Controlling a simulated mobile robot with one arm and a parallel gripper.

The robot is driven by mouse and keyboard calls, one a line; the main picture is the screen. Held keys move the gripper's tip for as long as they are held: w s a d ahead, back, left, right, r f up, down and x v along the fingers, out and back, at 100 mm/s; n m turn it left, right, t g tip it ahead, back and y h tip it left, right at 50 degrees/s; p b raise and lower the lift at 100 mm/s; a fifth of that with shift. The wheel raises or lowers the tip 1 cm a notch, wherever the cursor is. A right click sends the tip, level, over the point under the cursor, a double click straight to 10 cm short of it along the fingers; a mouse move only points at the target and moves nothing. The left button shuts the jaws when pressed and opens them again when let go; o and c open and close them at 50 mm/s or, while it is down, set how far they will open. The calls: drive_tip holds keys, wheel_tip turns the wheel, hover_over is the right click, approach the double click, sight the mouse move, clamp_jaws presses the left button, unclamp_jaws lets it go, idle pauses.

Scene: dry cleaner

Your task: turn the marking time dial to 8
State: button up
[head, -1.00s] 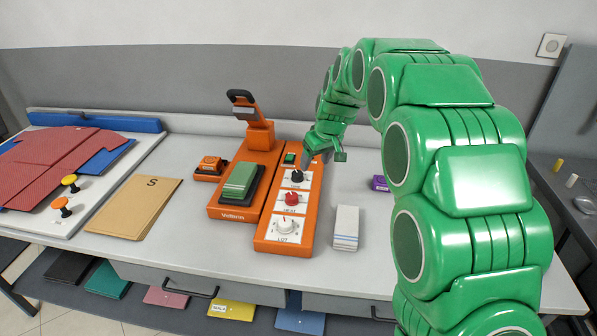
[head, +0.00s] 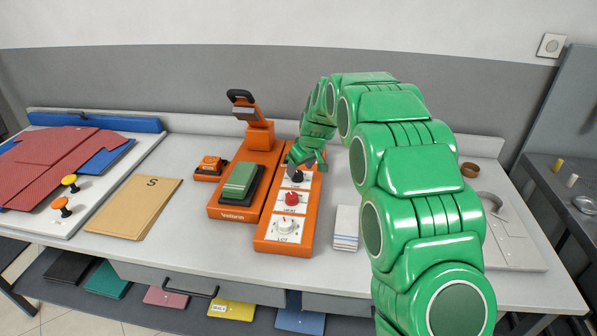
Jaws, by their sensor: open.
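The orange control panel (head: 261,233) on the marking press carries three dials in a column. The top dial has a black knob (head: 298,178), partly covered by my gripper; its label and setting cannot be read. Below it are a red knob (head: 291,199) labelled HEAT and a white knob (head: 286,226) labelled LOT. My gripper (head: 294,170) is open, its dark fingers just above or at the far-left side of the black knob. I cannot tell whether they touch it. The green button behind that dial is hidden now.
The orange press (head: 223,212) with its raised black handle (head: 240,95) stands directly left of the panel. A white stack (head: 346,229) lies to the right. A brown envelope (head: 133,208) lies left. A grey tray (head: 520,257) sits on the far right.

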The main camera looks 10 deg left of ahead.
sight(297, 176)
drive_tip(key=shift+x, duration=1.4)
drive_tip(key=shift+c, duration=0.3)
drive_tip(key=c, duration=1)
